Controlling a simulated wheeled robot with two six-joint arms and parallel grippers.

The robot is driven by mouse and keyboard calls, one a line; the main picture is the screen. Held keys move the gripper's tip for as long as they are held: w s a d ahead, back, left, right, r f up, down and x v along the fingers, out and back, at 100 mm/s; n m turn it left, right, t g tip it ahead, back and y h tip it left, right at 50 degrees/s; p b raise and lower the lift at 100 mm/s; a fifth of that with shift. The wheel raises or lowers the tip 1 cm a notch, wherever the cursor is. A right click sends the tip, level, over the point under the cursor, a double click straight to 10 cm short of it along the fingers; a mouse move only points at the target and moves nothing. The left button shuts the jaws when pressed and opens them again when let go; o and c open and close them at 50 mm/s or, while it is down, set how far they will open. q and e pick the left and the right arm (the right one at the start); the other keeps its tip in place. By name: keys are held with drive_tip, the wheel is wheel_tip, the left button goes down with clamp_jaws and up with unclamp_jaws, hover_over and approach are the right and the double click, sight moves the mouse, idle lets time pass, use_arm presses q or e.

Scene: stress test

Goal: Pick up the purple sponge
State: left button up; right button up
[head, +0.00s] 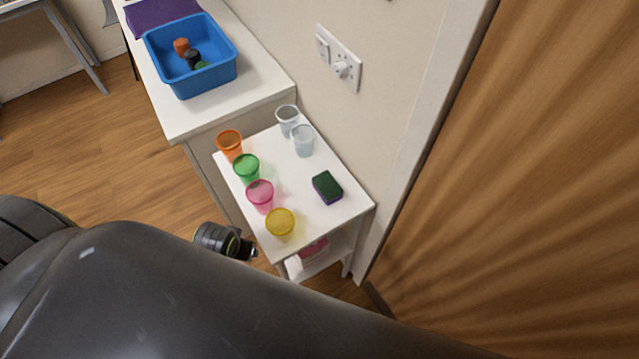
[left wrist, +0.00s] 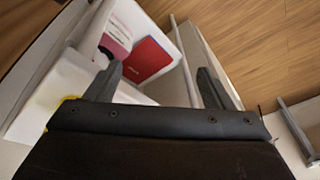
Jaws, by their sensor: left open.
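The purple sponge (head: 327,188) lies on the right part of the small white table (head: 299,188). Its top is dark green and its lower part purple. My left gripper (head: 249,251) is beside the table's front-left edge, left of and below the yellow cup in the picture, apart from the sponge. In the left wrist view my left gripper (left wrist: 160,85) has its fingers spread, with nothing between them. The sponge cannot be made out there. My right gripper is not in view.
Orange (head: 229,144), green (head: 246,168), pink (head: 260,195) and yellow (head: 281,223) cups line the table's left side. Clear cups (head: 303,141) stand at the back. The lower shelf holds a pink-and-white item and a red box (left wrist: 148,60). A wall and wooden door (head: 520,180) are right.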

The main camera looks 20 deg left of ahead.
use_arm(q)
wheel_tip(320, 180, up, 11)
drive_tip(key=p, duration=0.1)
wheel_tip(320, 180, up, 8)
drive_tip(key=n+g+h, duration=0.1)
drive_tip(key=n+g, duration=0.2)
drive_tip(key=n, duration=0.6)
hover_over(327, 185)
drive_tip(key=f+b, duration=0.1)
drive_tip(key=f, duration=0.4)
drive_tip(key=f+b, duration=0.1)
drive_tip(key=f, duration=0.5)
drive_tip(key=shift+w+a+f, duration=0.1)
drive_tip(key=shift+w+f, duration=0.1)
drive_tip(key=shift+f, duration=0.05)
drive_tip(key=f, duration=0.4)
drive_tip(key=shift+s+f, duration=0.2)
drive_tip(key=shift+f, duration=0.75)
drive_tip(key=shift+c, duration=0.2)
